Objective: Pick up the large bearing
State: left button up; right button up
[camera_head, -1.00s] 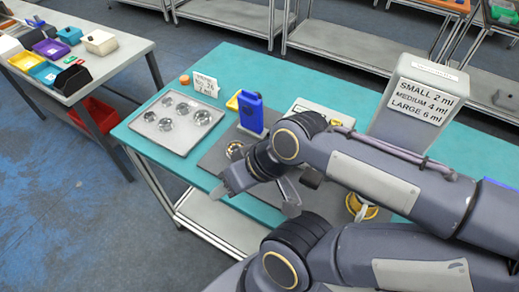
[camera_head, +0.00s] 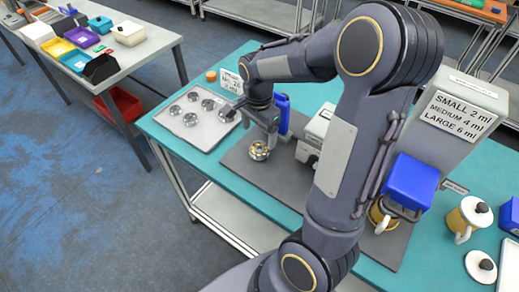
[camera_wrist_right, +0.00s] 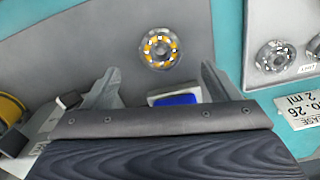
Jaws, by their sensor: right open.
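A bearing with orange-yellow balls (camera_head: 259,151) lies flat on the dark grey mat (camera_head: 236,157). It also shows in the right wrist view, above the gap between the fingers (camera_wrist_right: 160,47). Several plain metal bearings (camera_head: 190,119) lie in the grey tray (camera_head: 200,136) to its left; one shows at the right of the wrist view (camera_wrist_right: 272,55). I cannot tell which bearing is the large one. My right gripper (camera_head: 251,118) is open and empty, above the work table between tray and mat. It also shows in the wrist view (camera_wrist_right: 158,82). My left gripper is out of view.
A labelled grey box (camera_head: 462,105), a blue block (camera_head: 404,182) and white-and-yellow pots (camera_head: 460,222) are to the right. A side table (camera_head: 145,57) holds bins.

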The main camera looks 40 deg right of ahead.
aim_at(259, 150)
notch_tip(259, 150, down, 7)
jog(key=shift+d+p, duration=0.15)
jog(key=shift+p, duration=0.5)
jog(key=c, duration=1.2)
jog(key=shift+w+r, duration=0.1)
jog(key=shift+c, duration=0.2)
